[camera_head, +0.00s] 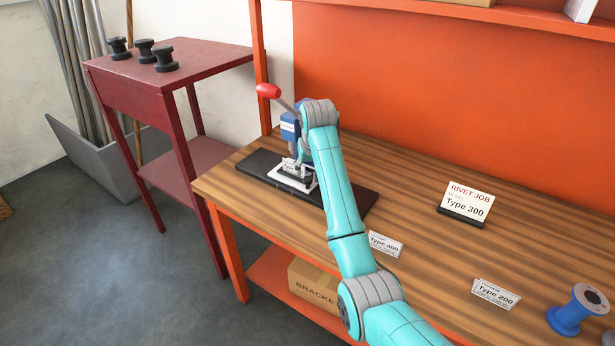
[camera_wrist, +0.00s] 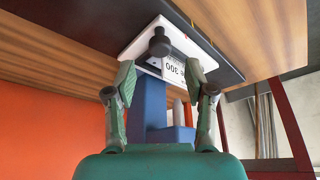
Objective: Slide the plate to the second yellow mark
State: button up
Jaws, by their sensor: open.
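The white plate (camera_head: 286,181) sits on a dark rail (camera_head: 262,163) at the left end of the bench, by the blue riveting press (camera_head: 289,128) with its red-ended lever. In the wrist view the plate (camera_wrist: 139,45) carries a dark round knob (camera_wrist: 159,43) and a card reading 300, seen upside down. My gripper (camera_wrist: 162,76) is open, its fingers apart on either side of the card and short of the knob in the picture. Contact cannot be told. In the head view my arm hides part of the rail and plate.
Cards for Type 400 (camera_head: 385,243) and Type 200 (camera_head: 496,294), a Rivet Job sign (camera_head: 466,202) reading Type 300, and a blue spool (camera_head: 578,311) stand on the wooden bench (camera_head: 410,180). A red side table (camera_head: 190,58) holds several dark spools. The orange back panel rises behind.

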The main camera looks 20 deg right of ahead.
aim_at(308, 178)
jog(key=shift+x, duration=2.7)
jog(key=shift+c, duration=0.2)
grip_shut()
